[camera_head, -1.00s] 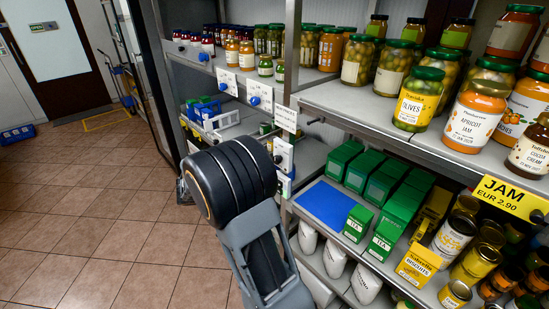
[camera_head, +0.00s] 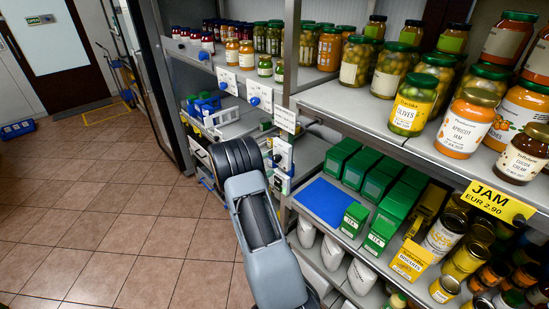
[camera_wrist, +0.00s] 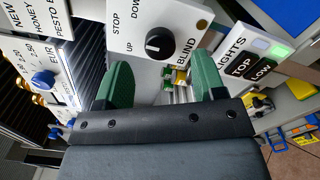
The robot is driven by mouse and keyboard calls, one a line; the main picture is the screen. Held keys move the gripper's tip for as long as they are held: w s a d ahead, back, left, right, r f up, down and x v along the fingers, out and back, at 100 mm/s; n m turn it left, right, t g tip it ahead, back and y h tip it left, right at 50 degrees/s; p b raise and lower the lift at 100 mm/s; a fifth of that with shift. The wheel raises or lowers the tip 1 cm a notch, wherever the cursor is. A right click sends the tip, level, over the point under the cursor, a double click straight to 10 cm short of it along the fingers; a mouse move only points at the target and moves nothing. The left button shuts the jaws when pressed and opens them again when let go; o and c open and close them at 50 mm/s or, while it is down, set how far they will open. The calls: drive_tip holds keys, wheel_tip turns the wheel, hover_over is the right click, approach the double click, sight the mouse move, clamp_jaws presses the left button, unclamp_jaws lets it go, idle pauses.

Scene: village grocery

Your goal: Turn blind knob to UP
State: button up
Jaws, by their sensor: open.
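The blind knob (camera_wrist: 159,43) is a round black knob on a white panel (camera_wrist: 180,17) in the wrist view. The panel carries the words STOP, UP, DOWN and BLIND. A pale mark shows on the knob, but I cannot tell surely which word it points to. My gripper (camera_wrist: 163,78) is open, with its two green fingers apart and nothing between them. The knob shows beyond the fingertips, roughly between them in the picture, with no contact visible. In the head view my arm covers the gripper, near white panels (camera_head: 283,154) on the shelf post.
A lights panel (camera_wrist: 245,56) with TOP and LOW buttons sits right of the blind panel. A panel with a blue knob (camera_wrist: 43,79) is at left. Shelves of jars (camera_head: 411,103) and green tea boxes (camera_head: 352,219) stand right.

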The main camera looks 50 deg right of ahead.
sight(275, 160)
drive_tip(key=shift+s+d+p, duration=0.15)
drive_tip(key=shift+d+p, duration=0.4)
drive_tip(key=shift+d, duration=1.75)
drive_tip(key=c, duration=0.9)
